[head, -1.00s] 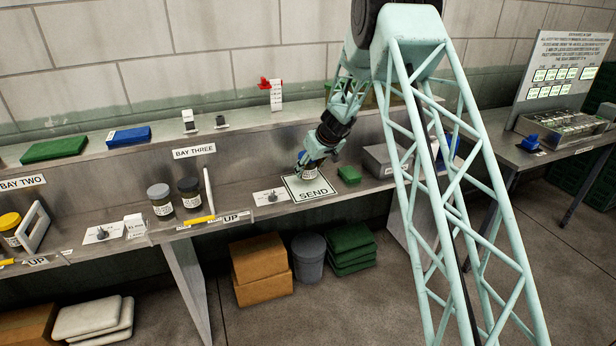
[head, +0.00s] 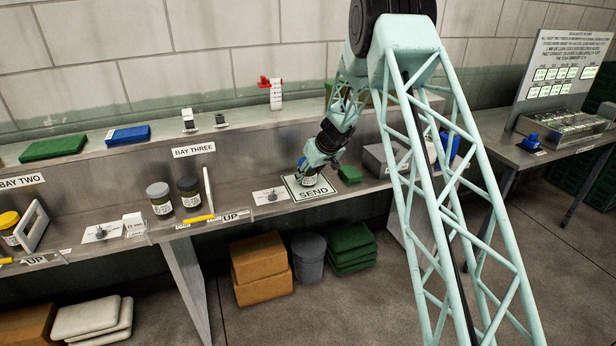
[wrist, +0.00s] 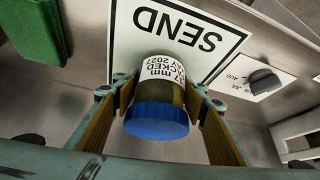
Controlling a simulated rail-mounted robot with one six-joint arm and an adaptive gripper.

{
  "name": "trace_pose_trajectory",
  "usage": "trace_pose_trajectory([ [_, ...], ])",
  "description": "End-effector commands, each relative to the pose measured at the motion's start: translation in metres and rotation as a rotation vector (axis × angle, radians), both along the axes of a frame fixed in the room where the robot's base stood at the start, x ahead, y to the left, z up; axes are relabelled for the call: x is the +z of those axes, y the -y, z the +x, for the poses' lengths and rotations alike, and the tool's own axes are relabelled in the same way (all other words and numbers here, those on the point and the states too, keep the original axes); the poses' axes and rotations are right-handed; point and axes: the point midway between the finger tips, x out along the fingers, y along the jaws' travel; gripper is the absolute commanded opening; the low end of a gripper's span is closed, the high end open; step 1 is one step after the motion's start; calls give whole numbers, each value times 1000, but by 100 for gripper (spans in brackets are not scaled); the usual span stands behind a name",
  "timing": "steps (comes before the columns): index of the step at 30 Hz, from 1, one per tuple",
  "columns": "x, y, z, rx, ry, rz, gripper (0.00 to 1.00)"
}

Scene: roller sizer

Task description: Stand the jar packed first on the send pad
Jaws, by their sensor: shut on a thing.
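The held jar (wrist: 158,112) has a blue lid and a white label that reads in part "mm", "PACKED" and "2027". My gripper (wrist: 160,98) is shut on it, with one finger on each side. In the head view my gripper (head: 312,166) and the jar (head: 309,178) are over the back part of the white, black-bordered send pad (head: 318,193). The pad also shows beyond the jar in the wrist view (wrist: 190,60). I cannot tell whether the jar's base touches the pad. Two other jars, grey-lidded (head: 159,200) and black-lidded (head: 188,191), stand at left.
A green block (head: 349,174) lies right of the pad. A card with a dark knob (head: 271,195) lies left of it, then an upright white panel (head: 207,187). A grey box (head: 383,160) stands farther right. A yellow-lidded jar (head: 9,228) is at far left.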

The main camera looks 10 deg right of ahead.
Motion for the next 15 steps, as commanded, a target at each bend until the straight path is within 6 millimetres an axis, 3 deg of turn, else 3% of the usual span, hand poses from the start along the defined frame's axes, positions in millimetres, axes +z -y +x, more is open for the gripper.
trace_pose_trajectory([
  [8, -2, 0, 0, -1, 1, 1, 24],
  [9, -3, 0, 0, -1, 0, 1, 41],
  [13, -2, 0, 0, -1, 0, 1, 53],
  [15, -2, 0, 0, -1, 0, 1, 53],
])
